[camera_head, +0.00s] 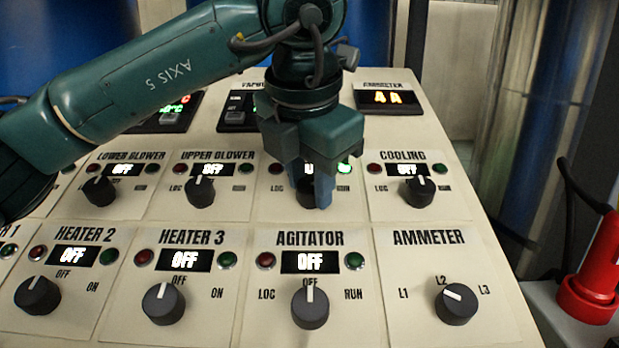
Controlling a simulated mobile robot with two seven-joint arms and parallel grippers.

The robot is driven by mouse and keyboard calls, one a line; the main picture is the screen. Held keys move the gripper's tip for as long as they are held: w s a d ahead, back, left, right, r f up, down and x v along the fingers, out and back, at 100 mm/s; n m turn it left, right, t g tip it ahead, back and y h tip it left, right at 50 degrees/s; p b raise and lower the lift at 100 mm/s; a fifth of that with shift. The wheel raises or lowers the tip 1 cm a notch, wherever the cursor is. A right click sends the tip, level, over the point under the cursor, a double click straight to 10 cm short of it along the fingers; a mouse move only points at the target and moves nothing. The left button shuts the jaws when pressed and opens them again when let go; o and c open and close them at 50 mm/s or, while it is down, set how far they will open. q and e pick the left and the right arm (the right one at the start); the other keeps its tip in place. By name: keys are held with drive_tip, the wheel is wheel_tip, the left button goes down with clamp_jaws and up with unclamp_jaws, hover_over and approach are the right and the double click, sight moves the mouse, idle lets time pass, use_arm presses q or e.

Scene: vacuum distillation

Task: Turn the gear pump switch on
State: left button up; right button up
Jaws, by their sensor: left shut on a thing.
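My left gripper (318,196) points down at the panel and is shut on a dark rotary knob (304,188) in the upper row, between the upper blower and cooling switches. The gripper hides this knob's name label and most of its display, so I cannot read that it is the gear pump switch. The green lamp (344,167) at its right is lit brightly; the red lamp (275,168) at its left looks dim. My right gripper is not in view.
The upper blower knob (200,191) and cooling knob (418,191) stand close on either side, both displays reading OFF. The agitator knob (310,307) is just in front, also OFF. A red object (598,265) stands at the right edge. The ammeter display (386,97) reads 4 A.

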use_arm(q)
drive_tip(key=shift+m, duration=0.3)
idle(0.4)
drive_tip(key=o, duration=1)
drive_tip(key=shift+c, duration=0.2)
drive_tip(key=v, duration=1.3)
